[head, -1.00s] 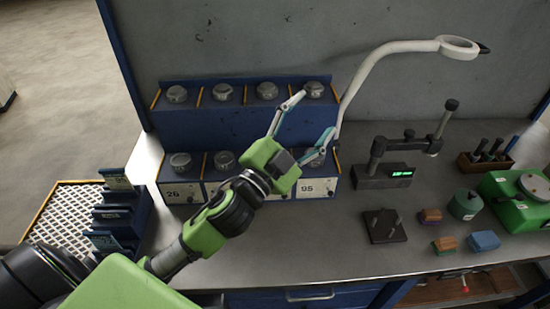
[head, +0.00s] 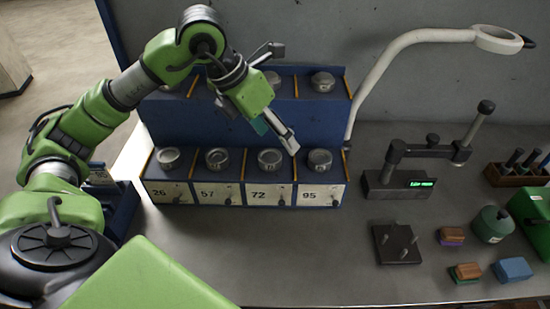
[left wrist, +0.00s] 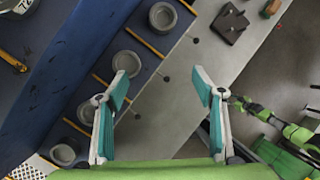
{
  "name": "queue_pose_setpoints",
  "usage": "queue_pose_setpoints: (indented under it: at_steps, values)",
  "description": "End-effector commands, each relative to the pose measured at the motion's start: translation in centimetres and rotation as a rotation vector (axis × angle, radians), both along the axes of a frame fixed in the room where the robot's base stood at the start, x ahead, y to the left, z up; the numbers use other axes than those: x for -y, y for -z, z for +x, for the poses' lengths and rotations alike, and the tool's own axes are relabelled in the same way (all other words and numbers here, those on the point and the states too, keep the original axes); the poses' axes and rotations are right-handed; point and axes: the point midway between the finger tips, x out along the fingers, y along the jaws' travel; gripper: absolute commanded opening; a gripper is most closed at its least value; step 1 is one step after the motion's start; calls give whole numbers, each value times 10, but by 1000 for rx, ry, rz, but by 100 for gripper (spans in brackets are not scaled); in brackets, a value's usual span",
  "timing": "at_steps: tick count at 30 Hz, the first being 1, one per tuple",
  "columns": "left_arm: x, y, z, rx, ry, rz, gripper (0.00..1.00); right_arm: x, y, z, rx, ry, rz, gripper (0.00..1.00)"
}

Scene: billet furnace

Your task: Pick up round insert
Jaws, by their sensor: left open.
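Round metal inserts sit in a blue two-tier rack (head: 222,118). The lower row has inserts above labels 26 (head: 168,157), 57 (head: 217,158), 72 (head: 270,159) and 95 (head: 320,160). On the upper tier an insert at the right end (head: 322,81) shows clearly; others there are partly hidden by my left arm. My left gripper (head: 284,98) is open and empty in front of the upper tier, one finger over the 72 insert's area. In the left wrist view, its spread fingers (left wrist: 162,88) have round inserts (left wrist: 126,63) to their left and bare table between them.
A white lamp arm (head: 385,62) rises right of the rack. A gauge stand with green display (head: 390,185), a dark pegged plate (head: 397,244) and small coloured blocks (head: 513,269) stand further right. The table before the rack is clear. A green-and-black arm part (left wrist: 290,132) shows in the wrist view.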

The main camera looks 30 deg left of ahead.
Motion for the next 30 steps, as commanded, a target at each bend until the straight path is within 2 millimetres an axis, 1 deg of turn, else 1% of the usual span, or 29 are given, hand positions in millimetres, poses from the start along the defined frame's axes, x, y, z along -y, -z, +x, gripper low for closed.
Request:
queue_pose_setpoints:
  at_steps: [1, 3, 6, 8, 15, 18, 21, 25, 30]
  values:
    - [-19, -2, 0, -1, -38, 54, 62, -1, 3, 0, 0, 0, 1, 40]
    - [-38, -4, -2, -8, -78, 106, 62, -2, 3, 0, 0, 0, 2, 40]
    - [-51, -3, -3, -16, -107, 142, 62, -3, 3, 0, -1, 1, 3, 40]
    - [-53, 3, -1, -20, -112, 148, 62, -3, 1, 0, -1, 1, 3, 40]
    - [-48, 47, 15, -23, -107, 147, 62, -3, -9, -1, -2, 1, 3, 40]
    - [-47, 60, 22, -20, -108, 144, 62, -2, -12, -1, -2, 1, 3, 40]
    - [-46, 70, 25, -18, -108, 145, 62, -2, -14, -1, -2, 1, 3, 40]
    - [-46, 76, 27, -18, -107, 144, 62, -2, -17, -1, -2, 1, 3, 40]
    - [-48, 95, 31, -22, -106, 145, 62, -1, -34, -1, -2, 1, 1, 40]
